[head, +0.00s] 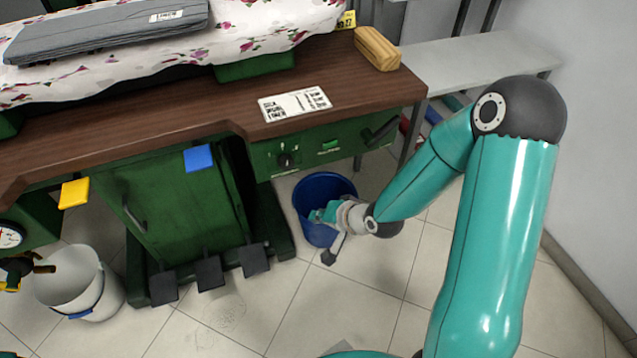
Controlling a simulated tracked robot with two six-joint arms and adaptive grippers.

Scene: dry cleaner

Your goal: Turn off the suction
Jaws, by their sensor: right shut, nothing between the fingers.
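A green ironing station carries a front panel (320,147) under its brown wooden top. The panel has a black rotary knob (286,160) on the left and a small green switch (329,145) to its right. Three dark foot pedals (210,272) stand at floor level below the cabinet. Which control belongs to the suction cannot be told from here. My right gripper (319,216) is shut and empty, below the panel and in front of the blue bucket, apart from the knob and switch.
The blue bucket (316,188) stands under the panel. A white bucket (80,283) is at the lower left. A printed card (294,104) and a wooden block (377,48) lie on the top (220,108). Yellow and blue tags hang along the front. The tiled floor in front is open.

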